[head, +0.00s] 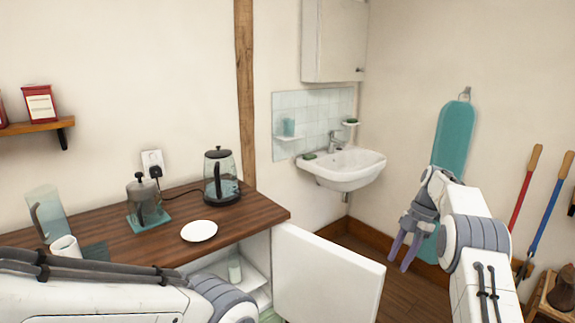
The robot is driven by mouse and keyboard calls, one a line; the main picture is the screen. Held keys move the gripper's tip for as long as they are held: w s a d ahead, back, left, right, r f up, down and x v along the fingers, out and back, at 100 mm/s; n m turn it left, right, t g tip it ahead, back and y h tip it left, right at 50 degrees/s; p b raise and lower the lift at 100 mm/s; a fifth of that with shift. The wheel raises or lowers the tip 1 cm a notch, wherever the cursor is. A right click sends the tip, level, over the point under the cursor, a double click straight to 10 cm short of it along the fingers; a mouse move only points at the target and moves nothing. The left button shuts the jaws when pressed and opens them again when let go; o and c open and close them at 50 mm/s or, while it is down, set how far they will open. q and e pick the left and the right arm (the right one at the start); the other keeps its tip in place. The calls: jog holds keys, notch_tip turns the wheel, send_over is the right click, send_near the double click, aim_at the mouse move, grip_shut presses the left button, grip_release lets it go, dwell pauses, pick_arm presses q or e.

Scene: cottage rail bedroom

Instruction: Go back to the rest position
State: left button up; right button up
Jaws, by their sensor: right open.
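My right gripper (407,249) is raised in the air at the right, in front of the ironing board and the floor. Its two purple-grey fingers point down and stand apart, with nothing between them. My left arm comes in low from the left, in front of the wooden counter (150,243). The left gripper does not show; it lies below the picture or is hidden by the arm.
The white cabinet door (325,277) stands open below the counter. A kettle (221,178), French press (144,200), white plate (199,231), mug (66,247) and glass jug (47,213) stand on the counter. A sink (343,168) and teal ironing board (455,140) are on the walls.

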jog(key=s+a+r+m+h+b, duration=0.1)
jog(key=s+a+m+b, duration=0.15)
jog(key=s+a, duration=0.4)
jog(key=s+a+r+m+h+b, duration=0.1)
jog(key=s+a+m, duration=0.2)
jog(key=a, duration=0.6)
jog(key=s+a+r+m+b, duration=0.1)
jog(key=s+a+m+b, duration=0.1)
jog(key=s+a, duration=0.45)
jog(key=s+a+f+m+t+h+b, duration=0.15)
jog(key=s+f+m, duration=0.25)
jog(key=s, duration=0.8)
jog(key=s+a+f+m+t+y+b, duration=0.1)
jog(key=s+a+f+m+b, duration=0.2)
jog(key=s, duration=0.8)
notch_tip(320, 180, up, 15)
jog(key=d+p, duration=0.1)
jog(key=p, duration=1.6)
jog(key=shift+s+d, duration=0.15)
jog(key=shift+s, duration=0.15)
jog(key=shift+f+m+g+h, duration=0.15)
jog(key=shift+m+g+h, duration=0.1)
